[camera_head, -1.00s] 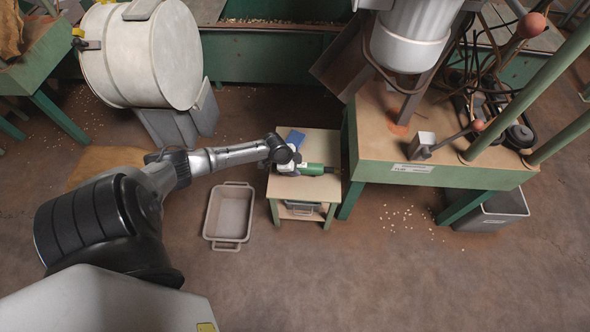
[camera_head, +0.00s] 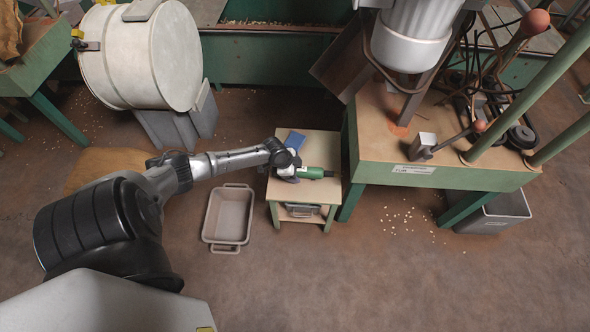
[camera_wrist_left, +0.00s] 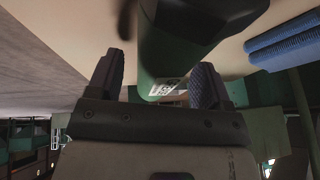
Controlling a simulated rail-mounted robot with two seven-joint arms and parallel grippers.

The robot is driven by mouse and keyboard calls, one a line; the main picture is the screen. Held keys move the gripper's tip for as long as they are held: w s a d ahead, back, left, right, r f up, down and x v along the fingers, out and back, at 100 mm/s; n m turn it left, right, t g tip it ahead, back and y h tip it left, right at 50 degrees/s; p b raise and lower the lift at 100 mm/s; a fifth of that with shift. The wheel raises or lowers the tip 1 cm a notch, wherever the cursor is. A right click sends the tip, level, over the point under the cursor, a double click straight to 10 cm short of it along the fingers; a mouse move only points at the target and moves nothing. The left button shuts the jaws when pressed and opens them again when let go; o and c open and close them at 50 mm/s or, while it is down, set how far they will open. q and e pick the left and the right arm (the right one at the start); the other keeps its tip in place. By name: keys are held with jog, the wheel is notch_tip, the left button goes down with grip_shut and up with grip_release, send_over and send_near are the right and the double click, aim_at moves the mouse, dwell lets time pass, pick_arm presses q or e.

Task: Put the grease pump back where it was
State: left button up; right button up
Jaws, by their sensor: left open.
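The green grease pump (camera_head: 312,172) lies on the top of a small wooden stand (camera_head: 322,148) with green legs. In the left wrist view a large green body, which looks like the pump (camera_wrist_left: 178,85), sits between and beyond the fingers. My left gripper (camera_head: 294,174) is at the pump's left end, over the stand. Its two fingers (camera_wrist_left: 155,82) are open and spread on either side of the green body. The wrist hides part of the pump's left end, and I cannot tell whether a finger touches it. My right gripper is not in view.
A folded blue cloth (camera_head: 294,139) lies on the stand behind the gripper. A beige tub (camera_head: 207,225) stands on the floor to the left. A larger machine table (camera_head: 440,176) stands close on the right.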

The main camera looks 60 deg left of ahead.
pick_arm(q)
jog(key=p+v, duration=0.7)
jog(key=v, duration=0.5)
jog(key=s+d+g+h, duration=0.1)
jog(key=s+d, duration=0.3)
jog(key=d, duration=0.6)
jog(key=s+d, duration=0.4)
jog(key=d, duration=0.6)
jog(key=s+d+r+n+y, duration=0.1)
jog(key=s+d+r+n, duration=0.4)
jog(key=s+d+r, duration=0.2)
notch_tip(320, 180, up, 4)
jog(key=shift+s+d+r+y, duration=0.15)
jog(key=shift+d+y, duration=0.25)
jog(key=shift+d, duration=0.65)
notch_tip(320, 180, up, 54)
jog(key=p, duration=5.3)
jog(key=shift+p, duration=0.35)
